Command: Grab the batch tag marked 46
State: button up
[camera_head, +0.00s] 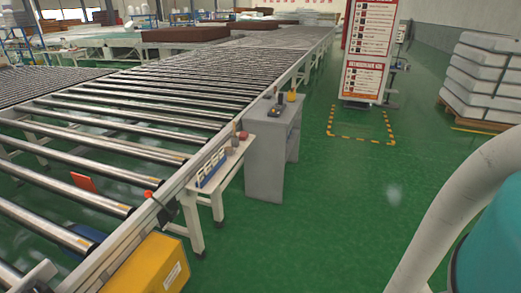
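A small blue rack (211,167) with several whitish tags stands on a small white side table (228,163) beside the roller conveyor. The tags are too small for me to read any number, so I cannot tell which one is marked 46. A flat orange-red piece (83,182) lies among the rollers at the left; no marking on it is readable. My gripper is not in view; only a pale curved part and a teal part, which look like my own arm, show at the lower right.
The long roller conveyor (150,118) fills the left and middle. A grey cabinet (268,150) with small items on top stands by the side table. A yellow box (150,265) is at the bottom. A sign board (368,50) and stacked white mattresses (485,75) stand farther back. Green floor at right is clear.

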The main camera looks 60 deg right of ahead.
aim_at(220, 153)
jog(key=k+l, duration=0.1)
jog(key=l, duration=0.9)
jog(key=k+l+z, duration=0.1)
jog(key=l, duration=0.9)
jog(key=k+l, duration=0.1)
jog(key=l, duration=0.9)
